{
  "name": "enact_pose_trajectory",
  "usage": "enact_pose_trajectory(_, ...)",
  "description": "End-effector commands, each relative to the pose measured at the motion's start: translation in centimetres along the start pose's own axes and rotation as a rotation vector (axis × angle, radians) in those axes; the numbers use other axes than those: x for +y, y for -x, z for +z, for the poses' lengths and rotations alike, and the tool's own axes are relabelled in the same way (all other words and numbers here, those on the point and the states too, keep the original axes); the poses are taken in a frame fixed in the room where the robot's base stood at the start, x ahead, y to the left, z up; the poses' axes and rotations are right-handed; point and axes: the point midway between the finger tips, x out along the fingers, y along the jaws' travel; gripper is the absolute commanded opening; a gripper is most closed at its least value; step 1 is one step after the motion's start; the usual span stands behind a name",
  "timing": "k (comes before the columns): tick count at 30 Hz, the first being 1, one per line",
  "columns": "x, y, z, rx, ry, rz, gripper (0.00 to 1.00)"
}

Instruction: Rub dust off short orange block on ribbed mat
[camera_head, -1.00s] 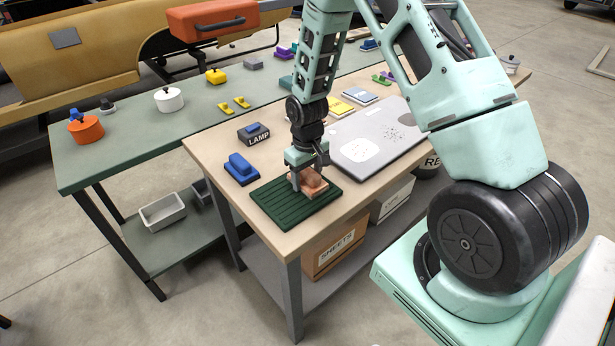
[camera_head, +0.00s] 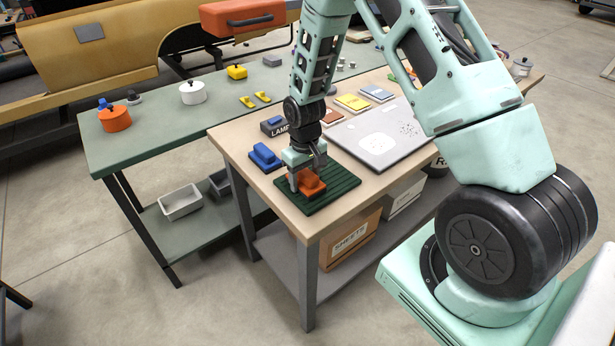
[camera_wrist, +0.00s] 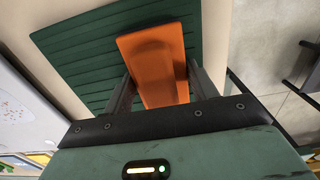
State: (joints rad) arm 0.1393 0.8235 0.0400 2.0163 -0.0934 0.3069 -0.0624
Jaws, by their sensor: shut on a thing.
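The short orange block (camera_head: 313,187) is between the fingers of my gripper (camera_head: 306,178), low over the green ribbed mat (camera_head: 344,181) at the table's near corner. My gripper is shut on the block. In the wrist view the block (camera_wrist: 152,48) shows a broad flat part and a narrower part between the two fingers (camera_wrist: 160,78). Its visible faces look evenly orange. The ribbed mat (camera_wrist: 80,62) lies behind it there. The block's underside is hidden, so I cannot tell whether it presses on the mat.
A blue block (camera_head: 264,157) sits left of the mat, with a dark LAMP block (camera_head: 274,126) behind it. A grey board (camera_head: 370,137) lies beyond the mat. The table edge is close in front. A green table (camera_head: 160,128) with pots stands to the left.

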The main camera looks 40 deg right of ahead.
Motion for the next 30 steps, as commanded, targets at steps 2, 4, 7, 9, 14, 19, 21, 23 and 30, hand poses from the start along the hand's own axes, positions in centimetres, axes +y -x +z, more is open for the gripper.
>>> enact_pose_trajectory(2,0.1,2.6,-0.2,0.006,-0.002,0.002,0.33)
enact_pose_trajectory(4,0.0,3.0,-0.3,0.004,-0.001,0.001,0.33)
enact_pose_trajectory(7,-0.1,3.9,-0.4,0.004,-0.002,0.001,0.33)
enact_pose_trajectory(9,-0.1,4.5,-0.5,0.004,-0.002,0.001,0.33)
enact_pose_trajectory(14,-0.2,6.0,-0.7,0.003,-0.002,0.001,0.33)
enact_pose_trajectory(19,-0.3,7.4,-1.0,0.005,-0.001,0.001,0.33)
enact_pose_trajectory(21,-0.4,7.8,-1.0,0.004,-0.001,0.001,0.33)
enact_pose_trajectory(23,-0.4,7.9,-1.1,0.004,-0.001,0.001,0.33)
enact_pose_trajectory(30,-0.4,7.8,-1.1,0.003,-0.001,0.001,0.33)
